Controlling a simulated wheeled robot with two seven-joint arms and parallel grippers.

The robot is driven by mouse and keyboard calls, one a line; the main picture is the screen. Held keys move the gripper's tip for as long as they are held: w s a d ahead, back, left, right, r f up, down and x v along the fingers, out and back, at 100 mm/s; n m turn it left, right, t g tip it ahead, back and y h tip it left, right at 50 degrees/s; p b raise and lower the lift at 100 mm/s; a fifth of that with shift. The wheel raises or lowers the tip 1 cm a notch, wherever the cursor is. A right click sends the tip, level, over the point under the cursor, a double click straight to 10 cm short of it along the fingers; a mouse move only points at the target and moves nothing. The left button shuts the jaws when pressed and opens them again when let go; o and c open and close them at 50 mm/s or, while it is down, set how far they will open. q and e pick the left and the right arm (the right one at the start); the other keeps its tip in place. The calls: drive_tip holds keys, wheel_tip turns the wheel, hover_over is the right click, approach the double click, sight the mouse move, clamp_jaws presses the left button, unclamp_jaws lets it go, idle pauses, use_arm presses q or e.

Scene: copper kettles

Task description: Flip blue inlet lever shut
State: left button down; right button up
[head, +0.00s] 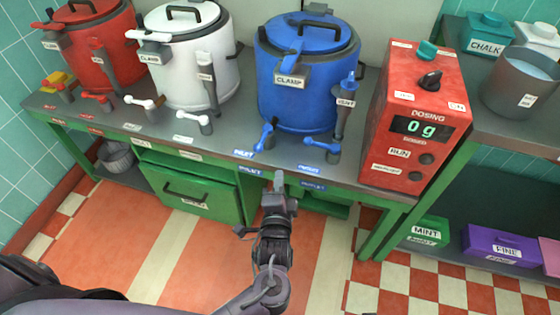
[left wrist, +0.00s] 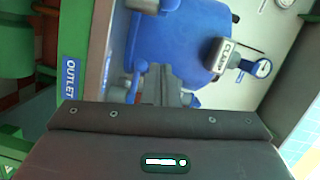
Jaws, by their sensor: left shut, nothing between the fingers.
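The blue kettle (head: 292,95) stands on the grey bench and also shows sideways in the left wrist view (left wrist: 185,40). Its inlet lever (head: 266,135) is blue, sits on a grey valve at the kettle's lower left front, and is tilted. A second blue lever (head: 322,146) lies nearly flat at the lower right front, beside the outlet label. My left gripper (head: 278,178) is shut and empty, in front of the bench edge and below the inlet lever, apart from it in the head view. In the left wrist view, the gripper (left wrist: 165,92) points toward the kettle. My right gripper is out of view.
The red dosing machine (head: 415,115) stands right of the blue kettle. White (head: 190,55) and red (head: 95,45) kettles stand to the left. The bench's front edge and green drawer (head: 190,187) lie near my arm. Open floor lies in front.

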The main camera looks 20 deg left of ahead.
sight(263, 138)
use_arm(q)
drive_tip(key=shift+r, duration=0.25)
